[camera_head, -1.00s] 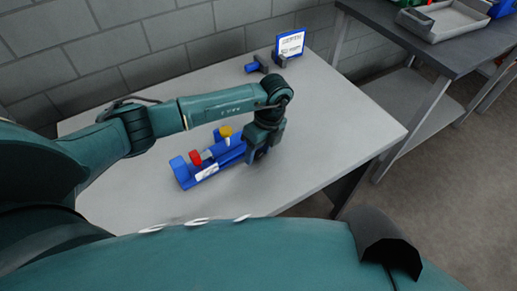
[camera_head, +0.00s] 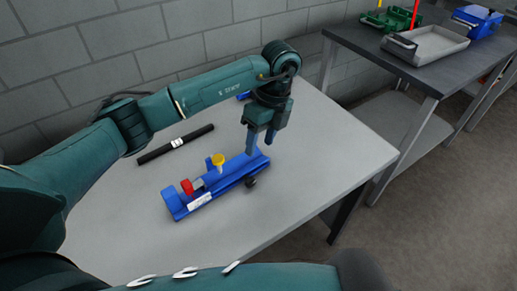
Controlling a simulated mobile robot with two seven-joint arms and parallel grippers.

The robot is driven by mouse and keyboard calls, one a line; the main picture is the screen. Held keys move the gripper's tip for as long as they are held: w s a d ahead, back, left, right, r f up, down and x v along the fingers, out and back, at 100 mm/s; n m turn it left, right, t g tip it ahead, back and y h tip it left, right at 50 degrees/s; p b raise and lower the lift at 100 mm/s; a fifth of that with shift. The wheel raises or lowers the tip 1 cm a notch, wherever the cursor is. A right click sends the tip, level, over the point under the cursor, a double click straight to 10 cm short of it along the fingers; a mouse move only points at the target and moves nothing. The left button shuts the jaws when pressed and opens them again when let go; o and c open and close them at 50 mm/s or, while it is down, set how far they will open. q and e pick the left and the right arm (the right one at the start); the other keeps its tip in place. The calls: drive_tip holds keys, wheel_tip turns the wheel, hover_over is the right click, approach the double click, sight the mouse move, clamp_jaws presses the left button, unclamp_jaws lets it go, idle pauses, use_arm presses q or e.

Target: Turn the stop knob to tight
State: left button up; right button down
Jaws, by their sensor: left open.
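A long blue fixture (camera_head: 232,179) lies at a slant on the grey table. It carries a red knob (camera_head: 187,187), a yellow knob (camera_head: 218,160) and a small black knob (camera_head: 251,182) low on its near side, toward the right end. A white label (camera_head: 200,202) is on its left front. I cannot read which knob is the stop knob. My left gripper (camera_head: 260,142) points down above the right end of the fixture, its two fingers apart with nothing seen between them. The fingertips partly cover that end; I cannot tell whether they touch it. My right gripper is not seen.
A black bar (camera_head: 176,144) with a white label lies behind the fixture. A small blue item (camera_head: 243,96) is partly hidden behind my left arm. The table (camera_head: 330,160) is clear on the right. A dark bench (camera_head: 430,73) at the back right bears a grey tray (camera_head: 440,44).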

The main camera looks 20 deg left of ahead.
sight(250, 179)
use_arm(q)
drive_tip(key=shift+s, duration=0.1)
drive_tip(key=f, duration=0.4)
drive_tip(key=s+a+f+m+t+h, duration=0.1)
drive_tip(key=f, duration=0.3)
drive_tip(key=s+a+f+t, duration=0.1)
drive_tip(key=f, duration=0.3)
drive_tip(key=shift+s+f+m+h+p, duration=0.25)
drive_tip(key=shift+f+m+h+p, duration=0.05)
drive_tip(key=shift+f+m+p, duration=0.1)
drive_tip(key=shift+c, duration=0.4)
